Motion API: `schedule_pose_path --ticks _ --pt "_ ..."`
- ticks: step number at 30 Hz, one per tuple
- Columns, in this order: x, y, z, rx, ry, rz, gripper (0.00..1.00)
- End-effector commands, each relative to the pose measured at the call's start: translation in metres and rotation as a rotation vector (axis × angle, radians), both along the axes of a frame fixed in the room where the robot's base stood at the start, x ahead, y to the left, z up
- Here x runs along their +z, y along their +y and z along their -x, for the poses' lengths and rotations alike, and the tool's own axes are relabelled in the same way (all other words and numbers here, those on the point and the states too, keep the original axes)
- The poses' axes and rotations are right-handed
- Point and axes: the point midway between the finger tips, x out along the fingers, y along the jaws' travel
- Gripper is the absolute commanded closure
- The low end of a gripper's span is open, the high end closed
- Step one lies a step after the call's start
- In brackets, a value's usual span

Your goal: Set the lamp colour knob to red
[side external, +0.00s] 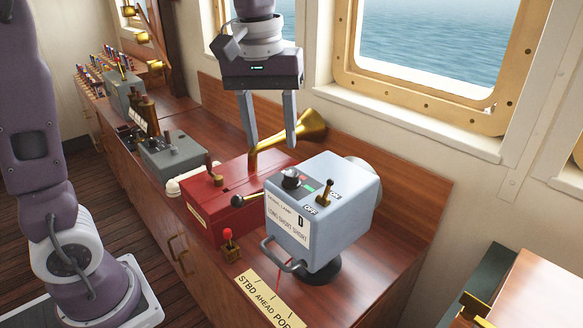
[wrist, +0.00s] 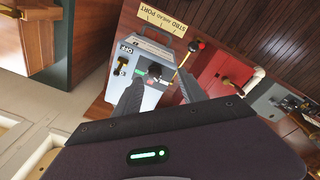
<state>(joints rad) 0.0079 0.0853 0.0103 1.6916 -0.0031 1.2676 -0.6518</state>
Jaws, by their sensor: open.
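The signal lamp (side external: 318,230) is a light blue-grey box on a dark round foot on the wooden counter. On its top is a dark round knob (side external: 292,178) with small red and green marks beside it. I cannot tell which mark the knob points to. A brass ON/OFF toggle (side external: 325,193) stands to its right. My gripper (side external: 270,146) is open and empty, fingers pointing down, above and behind the knob, apart from it. In the wrist view the knob (wrist: 154,71) shows between the two fingers (wrist: 160,82).
A red box (side external: 225,190) with a brass horn (side external: 300,128) stands left of the lamp, close to my fingers. A red-tipped lever (side external: 228,240) and the STBD AHEAD PORT plate (side external: 268,298) lie in front. Grey control boxes (side external: 172,155) stand farther left.

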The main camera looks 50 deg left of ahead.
Motion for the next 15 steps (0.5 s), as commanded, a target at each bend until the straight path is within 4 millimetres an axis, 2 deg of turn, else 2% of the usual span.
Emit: schedule_pose_path --ticks 1,3,5,8,15 --pt "-0.008 0.000 -0.018 0.053 0.038 0.004 0.52" --pt "-0.016 0.000 -0.034 0.118 0.075 0.006 0.52" --pt "-0.020 0.000 -0.042 0.151 0.091 0.006 0.52" --pt "-0.030 0.000 -0.045 0.170 0.103 0.006 0.52" --pt "-0.076 0.000 -0.044 0.169 0.103 0.006 0.52"
